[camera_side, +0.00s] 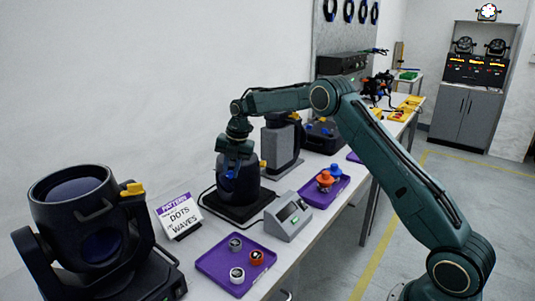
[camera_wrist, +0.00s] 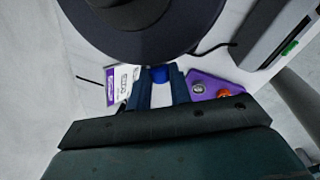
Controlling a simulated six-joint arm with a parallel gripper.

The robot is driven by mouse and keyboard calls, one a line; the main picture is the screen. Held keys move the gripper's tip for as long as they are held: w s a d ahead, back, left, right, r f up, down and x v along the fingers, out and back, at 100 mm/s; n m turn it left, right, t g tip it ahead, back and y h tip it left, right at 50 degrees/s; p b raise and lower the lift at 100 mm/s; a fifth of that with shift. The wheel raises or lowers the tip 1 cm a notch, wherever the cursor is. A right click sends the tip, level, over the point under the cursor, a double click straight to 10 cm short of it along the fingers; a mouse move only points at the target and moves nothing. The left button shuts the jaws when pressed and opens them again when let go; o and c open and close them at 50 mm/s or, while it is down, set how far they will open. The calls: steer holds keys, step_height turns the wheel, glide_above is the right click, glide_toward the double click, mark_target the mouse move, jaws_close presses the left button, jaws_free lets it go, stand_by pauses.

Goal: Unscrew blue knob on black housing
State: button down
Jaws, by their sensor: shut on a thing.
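The black housing (camera_side: 250,184) is a dark rounded can standing on a flat black base on the table, in the middle of the side view. In the wrist view its dark round body (camera_wrist: 140,22) fills the top. The blue knob (camera_wrist: 158,74) shows between the tips of my two fingers, at the housing's edge. In the side view a bit of blue (camera_side: 231,175) shows just under my gripper (camera_side: 232,166), on the housing's near side. My gripper (camera_wrist: 159,80) is shut on the knob. The fingers hide the knob's sides, and its thread is not visible.
A purple tray (camera_side: 212,265) holds grey and orange ring parts. Another purple tray (camera_side: 318,199) holds orange and blue knobs. A grey box with a screen (camera_side: 289,218) stands between them. A pattern sign (camera_side: 179,215) and a large lamp (camera_side: 80,225) stand left.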

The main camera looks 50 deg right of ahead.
steer(key=shift+w+g+h, duration=0.2)
steer(key=shift+g+h, duration=0.1)
steer(key=shift+g, duration=0.2)
steer(key=shift+w+d+g, duration=0.1)
steer(key=shift+d+g, duration=0.1)
steer(key=shift+g, duration=0.2)
steer(key=shift+d+h, duration=0.1)
steer(key=shift+h, duration=0.2)
steer(key=shift+g, duration=0.4)
steer(key=shift+a+r, duration=0.1)
steer(key=shift+a, duration=0.3)
steer(key=c, duration=1.3)
jaws_free()
steer(key=shift+o, duration=0.2)
steer(key=shift+d, duration=0.3)
steer(key=shift+a+t, duration=0.1)
steer(key=shift+t, duration=0.5)
